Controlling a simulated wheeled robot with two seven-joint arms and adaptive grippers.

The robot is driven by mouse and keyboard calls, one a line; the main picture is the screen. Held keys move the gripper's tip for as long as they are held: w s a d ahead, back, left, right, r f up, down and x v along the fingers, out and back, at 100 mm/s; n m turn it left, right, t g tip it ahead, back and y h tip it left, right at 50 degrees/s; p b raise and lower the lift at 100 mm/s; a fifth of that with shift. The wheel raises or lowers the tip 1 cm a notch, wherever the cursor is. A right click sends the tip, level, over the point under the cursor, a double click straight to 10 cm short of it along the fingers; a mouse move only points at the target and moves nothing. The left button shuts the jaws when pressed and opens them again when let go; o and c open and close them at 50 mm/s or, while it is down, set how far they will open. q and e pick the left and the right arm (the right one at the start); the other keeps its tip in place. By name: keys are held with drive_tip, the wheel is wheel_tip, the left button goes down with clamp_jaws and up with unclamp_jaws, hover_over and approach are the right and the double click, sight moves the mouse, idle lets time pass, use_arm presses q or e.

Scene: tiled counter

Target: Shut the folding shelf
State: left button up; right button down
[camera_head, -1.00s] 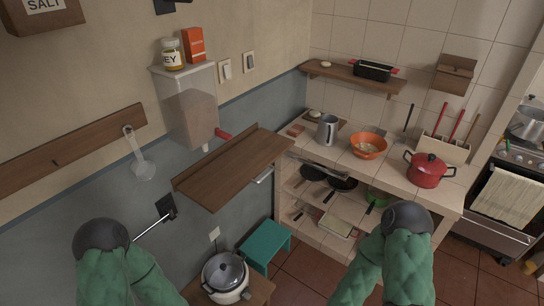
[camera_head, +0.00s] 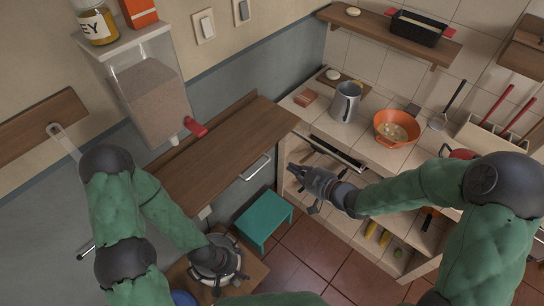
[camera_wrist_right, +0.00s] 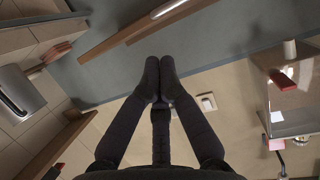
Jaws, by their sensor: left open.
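The folding shelf (camera_head: 232,142) is a brown wooden board on the wall, lying out flat, with a silver handle (camera_head: 255,168) at its front edge. My right gripper (camera_head: 294,174) is to the right of the shelf and handle, apart from them, in front of the counter. In the right wrist view its fingertips (camera_wrist_right: 160,66) are together with nothing between them, and brown wooden edges (camera_wrist_right: 130,36) lie beyond them. My left gripper (camera_head: 225,282) is low, below the shelf, over a lidded pot (camera_head: 205,262), with open jaws; whether it touches the pot is unclear.
A dispenser (camera_head: 150,95) with a red spout (camera_head: 196,127) hangs above the shelf's left end. A teal stool (camera_head: 263,219) stands below. The tiled counter (camera_head: 318,122) holds a metal jug (camera_head: 346,101) and an orange bowl (camera_head: 397,126). The floor between is open.

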drive_tip(key=w+a+f+n+y+b, duration=0.1)
drive_tip(key=w+a+f+n+b, duration=0.1)
drive_tip(key=w+a, duration=0.4)
drive_tip(key=shift+w+a+f+b, duration=0.3)
drive_tip(key=shift+w+b, duration=0.3)
idle(0.4)
drive_tip(key=shift+f, duration=0.1)
